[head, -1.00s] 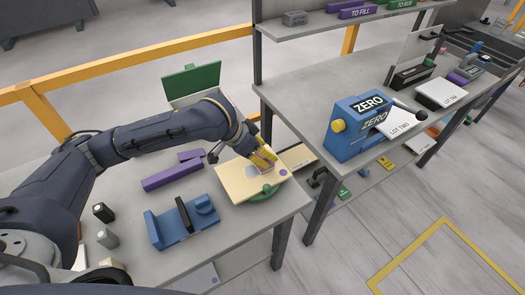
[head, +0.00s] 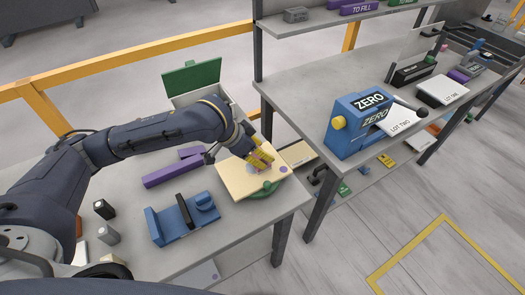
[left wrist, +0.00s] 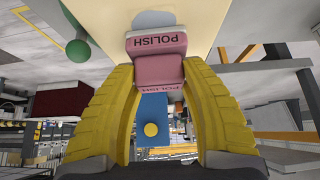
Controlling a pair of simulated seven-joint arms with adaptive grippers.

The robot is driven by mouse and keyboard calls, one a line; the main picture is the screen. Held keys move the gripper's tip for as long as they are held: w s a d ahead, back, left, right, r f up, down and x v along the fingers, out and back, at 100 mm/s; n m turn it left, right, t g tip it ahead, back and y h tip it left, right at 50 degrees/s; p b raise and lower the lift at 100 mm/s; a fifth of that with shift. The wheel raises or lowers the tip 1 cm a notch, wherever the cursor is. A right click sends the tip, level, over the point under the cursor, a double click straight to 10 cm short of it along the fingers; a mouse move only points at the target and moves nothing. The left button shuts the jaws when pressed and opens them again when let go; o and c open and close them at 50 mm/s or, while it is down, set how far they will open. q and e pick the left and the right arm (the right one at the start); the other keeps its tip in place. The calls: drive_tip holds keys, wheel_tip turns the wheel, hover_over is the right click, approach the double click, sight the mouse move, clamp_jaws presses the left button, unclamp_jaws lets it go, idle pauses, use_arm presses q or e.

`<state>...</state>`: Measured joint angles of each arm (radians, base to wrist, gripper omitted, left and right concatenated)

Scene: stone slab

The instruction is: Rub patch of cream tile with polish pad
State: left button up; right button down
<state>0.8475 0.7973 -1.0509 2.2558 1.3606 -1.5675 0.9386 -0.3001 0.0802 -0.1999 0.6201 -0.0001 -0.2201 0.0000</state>
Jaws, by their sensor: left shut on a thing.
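The cream tile (head: 236,183) lies near the right end of the grey workbench in the head view, with a green rounded part (head: 267,190) at its front edge. My left gripper (head: 259,158) is low over the tile. In the left wrist view its yellow fingers are shut on the pink polish pad (left wrist: 156,70), labelled POLISH. The pad's end is at the tile's surface (left wrist: 205,20), beside or over a grey patch (left wrist: 160,18); I cannot tell whether it presses. In the head view the fingers largely hide the pad and patch. My right gripper is not in view.
A blue holder (head: 182,222) stands left of the tile, with purple bars (head: 172,172) behind it. An open box with a green lid (head: 192,76) is behind the arm. A second bench with a blue ZERO machine (head: 350,125) stands to the right.

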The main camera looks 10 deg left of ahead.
use_arm(q)
drive_tip(key=shift+s+a, duration=2.15)
drive_tip(key=shift+w+d, duration=2.55)
drive_tip(key=shift+s+a+f, duration=0.15)
drive_tip(key=shift+s+a, duration=0.6)
drive_tip(key=shift+s+a+f, duration=0.1)
drive_tip(key=shift+s+a, duration=1.75)
drive_tip(key=shift+w+d+r, duration=0.15)
drive_tip(key=shift+w+d, duration=0.55)
drive_tip(key=shift+w+d+r, duration=0.15)
drive_tip(key=shift+w+d, duration=0.55)
drive_tip(key=shift+w+d+f, duration=0.15)
drive_tip(key=shift+w+d, duration=1.05)
drive_tip(key=shift+s+a, duration=1.6)
drive_tip(key=shift+a, duration=0.05)
drive_tip(key=shift+s+a+f, duration=0.15)
drive_tip(key=shift+s+a, duration=0.8)
drive_tip(key=shift+s, duration=0.05)
